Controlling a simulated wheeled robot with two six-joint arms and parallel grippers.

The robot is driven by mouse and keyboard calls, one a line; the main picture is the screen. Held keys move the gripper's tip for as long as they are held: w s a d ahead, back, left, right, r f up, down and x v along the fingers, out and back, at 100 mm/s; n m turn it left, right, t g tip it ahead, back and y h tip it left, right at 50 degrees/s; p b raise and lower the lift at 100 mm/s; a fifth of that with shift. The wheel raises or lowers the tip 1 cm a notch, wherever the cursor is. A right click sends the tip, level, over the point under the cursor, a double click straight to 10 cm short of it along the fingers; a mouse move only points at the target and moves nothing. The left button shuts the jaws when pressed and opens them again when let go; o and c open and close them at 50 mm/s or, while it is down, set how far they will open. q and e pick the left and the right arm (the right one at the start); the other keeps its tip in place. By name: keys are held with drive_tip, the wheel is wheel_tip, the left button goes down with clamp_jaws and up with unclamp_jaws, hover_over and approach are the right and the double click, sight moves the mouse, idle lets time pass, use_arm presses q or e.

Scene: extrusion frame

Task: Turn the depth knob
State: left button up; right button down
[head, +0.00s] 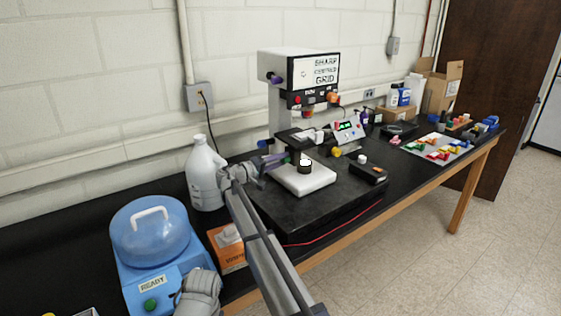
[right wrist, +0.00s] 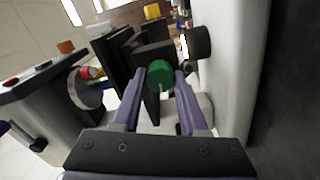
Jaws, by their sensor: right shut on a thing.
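The depth knob, a round green-faced knob (right wrist: 160,75), sits between the two purple fingers of my right gripper (right wrist: 158,92) in the right wrist view. The fingers are shut on its sides. In the head view my right gripper (head: 275,160) reaches in from the front to the left side of the bench machine (head: 280,95). The fingers largely hide the knob there. The machine has a white head with a screen reading "SHARP CENTRED GRID" and a white block (head: 303,180) on its dark base.
A white jug (head: 203,180) stands close left of my right wrist. A blue domed device marked READY (head: 160,240) and an orange box (head: 228,245) are nearer. A black box (head: 367,173) sits right of the white block. Several coloured parts lie on a mat (head: 430,145).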

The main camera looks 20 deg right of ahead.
drive_tip(key=shift+c, duration=2.2)
unclamp_jaws()
drive_tip(key=v, duration=0.8)
